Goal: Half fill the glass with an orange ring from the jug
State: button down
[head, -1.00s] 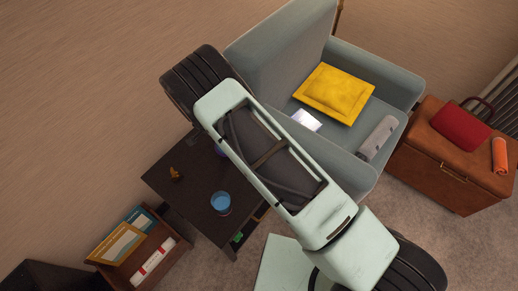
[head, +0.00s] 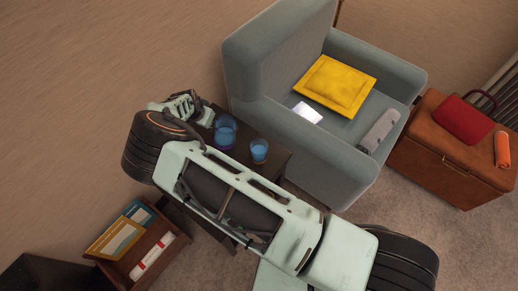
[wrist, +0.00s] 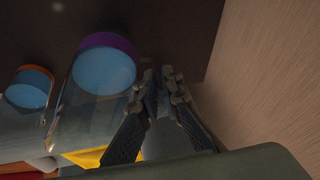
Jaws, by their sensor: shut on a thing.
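The jug (head: 225,130) stands on the dark side table and holds blue liquid. In the wrist view the jug (wrist: 102,72) is large and clear, with a purple ring at its table end. My gripper (head: 205,116) is at the jug's left side. Its fingers (wrist: 158,92) are shut beside the jug wall, on what appears to be its handle, hard to make out. The glass with an orange ring (wrist: 28,92) is smaller, farther off, and shows blue inside. The small glass (head: 259,151) right of the jug appears to be this one; its ring is unclear there.
The dark table (head: 280,165) is partly hidden by my arm. A grey armchair (head: 255,70) with a yellow cushion (head: 335,86) stands close behind it. The wall (wrist: 270,80) is near my gripper. A wooden box with books (head: 140,240) is at lower left.

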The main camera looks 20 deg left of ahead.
jog(key=shift+w+a+f+h+b, duration=0.1)
jog(key=shift+a+f+h+b, duration=0.25)
jog(key=shift+b, duration=1.05)
jog(key=shift+a+f+h+b, duration=0.1)
jog(key=shift+f+h+b, duration=0.35)
jog(key=shift+b, duration=0.9)
jog(key=shift+f, duration=0.1)
jog(key=shift+b, duration=0.55)
